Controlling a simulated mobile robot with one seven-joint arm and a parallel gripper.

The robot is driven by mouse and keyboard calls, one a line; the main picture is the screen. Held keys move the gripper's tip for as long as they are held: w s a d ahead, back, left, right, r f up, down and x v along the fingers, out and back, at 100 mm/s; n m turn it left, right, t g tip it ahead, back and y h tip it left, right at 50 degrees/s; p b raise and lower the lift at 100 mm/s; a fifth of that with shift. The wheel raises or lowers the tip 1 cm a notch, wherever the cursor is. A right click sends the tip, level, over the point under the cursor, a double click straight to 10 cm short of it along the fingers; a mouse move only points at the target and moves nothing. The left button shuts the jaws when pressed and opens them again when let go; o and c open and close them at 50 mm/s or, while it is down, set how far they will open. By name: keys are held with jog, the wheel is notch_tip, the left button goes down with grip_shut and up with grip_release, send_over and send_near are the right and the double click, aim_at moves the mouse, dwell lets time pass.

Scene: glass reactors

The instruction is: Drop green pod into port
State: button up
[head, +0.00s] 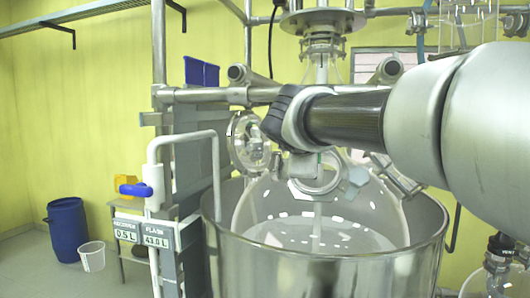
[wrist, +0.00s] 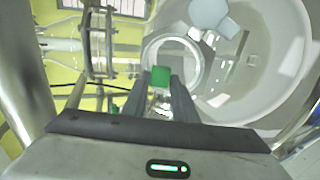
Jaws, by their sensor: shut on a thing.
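The green pod (wrist: 161,76) shows as a small green block at the fingertips of my gripper (wrist: 163,84) in the wrist view. My gripper is shut on it. In that view the pod overlaps the left part of the round port ring (wrist: 201,72) on the glass vessel; I cannot tell how far apart they are. In the head view the port ring (head: 316,190) is at the top front of the vessel (head: 325,225), below my dark wrist.
A round glass flange (head: 250,148) stands left of the port. A steel tub (head: 330,275) surrounds the vessel. Metal rails (head: 215,95) cross behind. Floor at the far left holds a blue barrel (head: 67,230).

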jog(key=shift+w+d+f+b, duration=0.3)
jog(key=shift+w+f, duration=0.45)
jog(key=shift+w, duration=0.15)
jog(key=shift+w+d+f+b, duration=0.15)
jog(key=shift+w+d+f, duration=0.1)
jog(key=shift+w+f, duration=0.55)
jog(key=o, duration=1.1)
jog(key=b+v, duration=0.1)
jog(key=v, duration=1.6)
jog(key=shift+s+r, duration=0.15)
jog(key=s+d+f+m+g+y+p, duration=0.1)
jog(key=s+f+m+g+p, duration=0.1)
jog(key=s+f+m, duration=0.2)
jog(key=s+d+f+m+g+y+p, duration=0.2)
jog(key=s+f+m, duration=0.3)
jog(key=s+f, duration=0.3)
jog(key=s+d+f+m+g+y+p, duration=0.1)
jog(key=s+f+m, duration=0.4)
jog(key=f, duration=0.7)
jog(key=shift+s+d+f+g+p, duration=0.2)
jog(key=shift+d+g+p, duration=0.15)
jog(key=shift+g, duration=0.35)
jog(key=shift+s+d+f+g+p, duration=0.25)
jog(key=shift+d+g+p, duration=0.15)
jog(key=shift+g, duration=0.3)
